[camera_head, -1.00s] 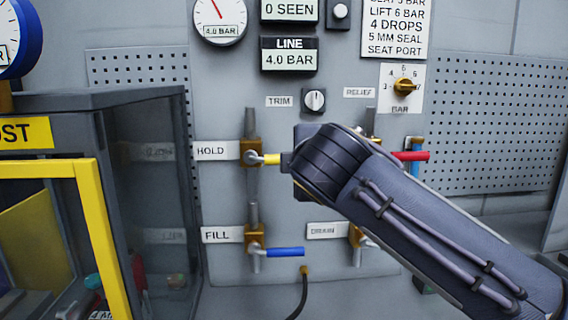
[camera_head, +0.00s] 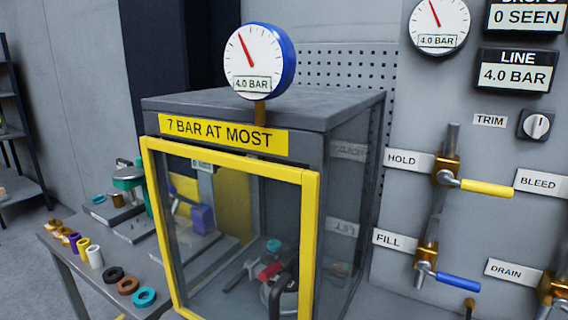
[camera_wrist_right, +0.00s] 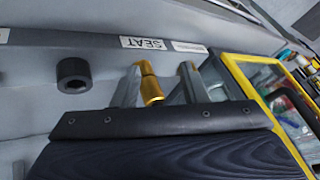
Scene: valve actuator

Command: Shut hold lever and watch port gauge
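The HOLD valve (camera_head: 446,172) is on the wall panel at the right of the head view. Its yellow lever (camera_head: 487,188) points right, across the upright pipe, with no gripper on it. A blue-rimmed gauge (camera_head: 254,63) on top of the test box reads 4.0 BAR. A panel gauge (camera_head: 440,26) also reads 4.0 BAR; I see no PORT label on either. My right gripper (camera_wrist_right: 160,88) shows in the right wrist view, its fingers apart. A brass fitting (camera_wrist_right: 150,84) shows between them under a SEAT label; contact is unclear. My left gripper is in neither view.
The box (camera_head: 353,142) has a yellow-framed door (camera_head: 310,240) and a "7 BAR AT MOST" sign. The FILL valve's blue lever (camera_head: 458,283) is below HOLD. The LINE display (camera_head: 515,77) reads 4.0 BAR. A bench (camera_head: 70,255) with several rings stands left.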

